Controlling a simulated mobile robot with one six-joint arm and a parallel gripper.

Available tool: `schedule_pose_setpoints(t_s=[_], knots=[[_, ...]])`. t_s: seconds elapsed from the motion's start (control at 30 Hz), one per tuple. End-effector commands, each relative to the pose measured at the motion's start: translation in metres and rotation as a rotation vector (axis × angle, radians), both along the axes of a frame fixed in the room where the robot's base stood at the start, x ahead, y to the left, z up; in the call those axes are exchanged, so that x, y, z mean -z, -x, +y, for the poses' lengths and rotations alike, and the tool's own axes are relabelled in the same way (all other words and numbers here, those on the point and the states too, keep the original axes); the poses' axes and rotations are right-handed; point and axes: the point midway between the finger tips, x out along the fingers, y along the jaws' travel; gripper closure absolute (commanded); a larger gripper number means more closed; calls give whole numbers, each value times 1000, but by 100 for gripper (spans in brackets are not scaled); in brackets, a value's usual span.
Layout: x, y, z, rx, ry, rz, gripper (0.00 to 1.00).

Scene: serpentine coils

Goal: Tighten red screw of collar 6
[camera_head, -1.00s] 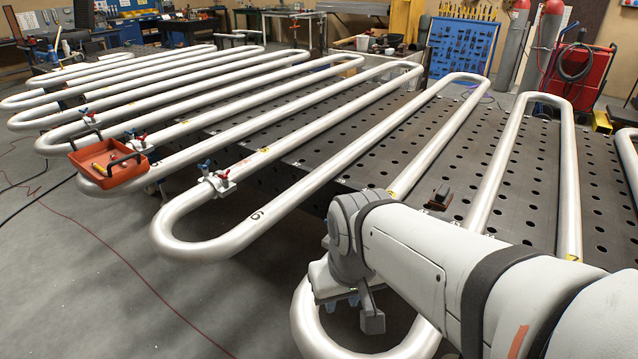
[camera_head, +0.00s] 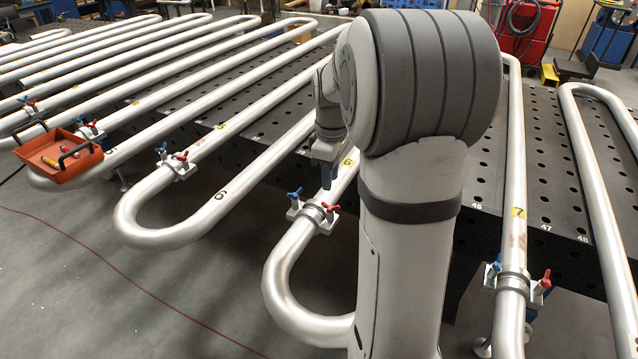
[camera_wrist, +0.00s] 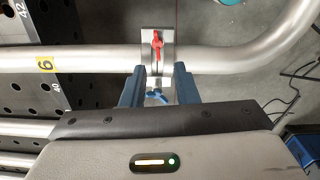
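The collar with a red screw is clamped on the pipe beside the yellow 6 label. In the head view this collar (camera_head: 314,213) has its red screw (camera_head: 331,208) on the right and a blue screw (camera_head: 294,197) on the left. In the wrist view the red screw (camera_wrist: 157,43) stands on the far side of the collar (camera_wrist: 150,62), with the blue screw (camera_wrist: 157,96) on the near side. My gripper (camera_wrist: 158,80) is open. Its two blue fingers flank the near part of the collar, around the blue screw; contact cannot be told. In the head view my gripper (camera_head: 327,178) is above the collar, partly hidden.
Neighbouring coils carry similar collars, such as one at left (camera_head: 176,163) and one by label 7 (camera_head: 512,278). A red tool tray (camera_head: 58,160) sits at far left. The perforated table (camera_head: 560,180) lies behind. The floor in front is clear except for a thin red cable.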

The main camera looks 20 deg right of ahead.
Motion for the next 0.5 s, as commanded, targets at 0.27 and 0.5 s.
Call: schedule_pose_setpoints(t_s=[0.27,0.5], knots=[[30,-3,-5,-21,-4,9,73],[66,-3,-5,-19,-3,8,73]])
